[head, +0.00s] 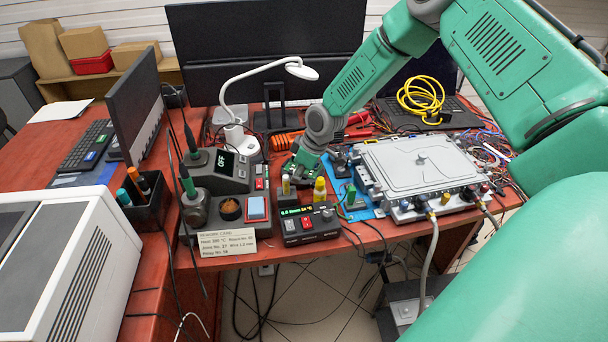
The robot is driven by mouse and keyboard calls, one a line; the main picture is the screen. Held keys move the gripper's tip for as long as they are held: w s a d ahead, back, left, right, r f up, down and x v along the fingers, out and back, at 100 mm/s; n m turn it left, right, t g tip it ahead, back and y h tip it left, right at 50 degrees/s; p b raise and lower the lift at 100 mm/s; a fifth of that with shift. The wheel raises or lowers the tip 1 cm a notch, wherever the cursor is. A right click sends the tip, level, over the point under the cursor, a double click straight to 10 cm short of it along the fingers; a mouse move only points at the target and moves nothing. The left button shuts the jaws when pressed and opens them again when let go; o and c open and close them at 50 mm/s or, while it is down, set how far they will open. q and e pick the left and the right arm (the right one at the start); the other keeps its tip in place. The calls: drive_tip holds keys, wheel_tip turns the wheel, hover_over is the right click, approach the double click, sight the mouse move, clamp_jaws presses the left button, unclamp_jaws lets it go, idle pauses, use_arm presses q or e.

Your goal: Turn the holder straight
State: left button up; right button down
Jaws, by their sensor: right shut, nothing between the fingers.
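My right arm comes in from the right, and its gripper (297,172) points down over the middle of the bench. It is shut and empty, behind a small group of yellow-topped bottles (320,188). The gripper partly hides what is under it, and I cannot tell whether it touches anything there. An iron stand (194,208) with a green-handled tool stands at the left, well apart from the gripper. I cannot tell for certain which object is the holder, or how it is turned. My left gripper is not in view.
A metal box with hoses (420,165) sits on a blue mat at the right. A white lamp (237,110) rises behind. A card (226,243) stands in front.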

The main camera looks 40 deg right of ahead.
drive_tip(key=r, duration=0.3)
drive_tip(key=shift+w+d, duration=0.3)
drive_tip(key=shift+d, duration=0.05)
wheel_tip(320, 180, up, 6)
drive_tip(key=s+a+f+n+g+h+b, duration=0.1)
drive_tip(key=s+a+n+g+h+b, duration=0.15)
drive_tip(key=n+g+h+b, duration=0.25)
drive_tip(key=shift+y, duration=0.3)
drive_tip(key=x, duration=0.8)
drive_tip(key=shift+w+d, duration=0.25)
drive_tip(key=shift+d, duration=0.1)
drive_tip(key=shift+f, duration=0.35)
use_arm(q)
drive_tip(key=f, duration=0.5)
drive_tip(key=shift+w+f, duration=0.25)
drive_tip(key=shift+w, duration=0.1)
use_arm(e)
drive_tip(key=shift+a, duration=0.15)
